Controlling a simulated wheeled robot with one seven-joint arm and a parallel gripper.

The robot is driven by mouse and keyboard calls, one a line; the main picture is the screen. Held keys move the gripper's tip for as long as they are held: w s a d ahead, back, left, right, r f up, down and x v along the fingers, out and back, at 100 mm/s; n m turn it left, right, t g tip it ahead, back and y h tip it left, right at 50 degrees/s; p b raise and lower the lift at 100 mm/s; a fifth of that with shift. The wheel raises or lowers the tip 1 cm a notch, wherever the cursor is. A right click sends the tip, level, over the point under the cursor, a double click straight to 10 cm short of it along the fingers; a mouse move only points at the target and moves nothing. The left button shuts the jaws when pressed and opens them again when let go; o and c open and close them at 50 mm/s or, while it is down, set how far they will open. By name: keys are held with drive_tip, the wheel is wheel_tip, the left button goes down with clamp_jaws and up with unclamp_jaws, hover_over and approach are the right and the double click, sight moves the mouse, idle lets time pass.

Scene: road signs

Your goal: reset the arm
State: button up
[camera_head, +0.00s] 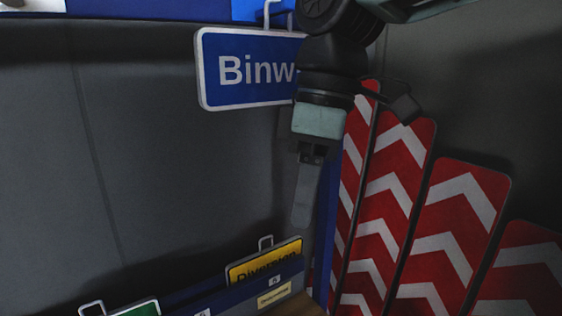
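My gripper (307,190) hangs down from my dark arm in the upper middle of the head view. It is seen edge-on, so one long grey finger shows and the gap between fingers is hidden. I see nothing held at its tip. It is in front of the right end of a blue sign reading "Binw" (240,75), hiding the rest of that sign's text. I cannot tell whether the gripper touches the sign.
Several red and white chevron boards (400,200) stand close on the right. Below is a blue rack (235,300) with a yellow "Diversion" sign (270,262) and a green sign (140,309). A grey wall (150,160) fills the left, with open room before it.

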drive_tip(key=s+d+f+m+b, duration=0.2)
drive_tip(key=s+d+f, duration=0.1)
drive_tip(key=f, duration=0.6)
drive_tip(key=s+d+f+m+t+h+b, duration=0.1)
drive_tip(key=s+d+f+m+b, duration=0.2)
drive_tip(key=f, duration=0.6)
drive_tip(key=s+d+f+m+b, duration=0.2)
drive_tip(key=s+d+f, duration=0.3)
drive_tip(key=f, duration=0.4)
drive_tip(key=shift+s+f+m+b, duration=0.2)
drive_tip(key=shift+s+m+b, duration=0.1)
drive_tip(key=shift+b, duration=0.15)
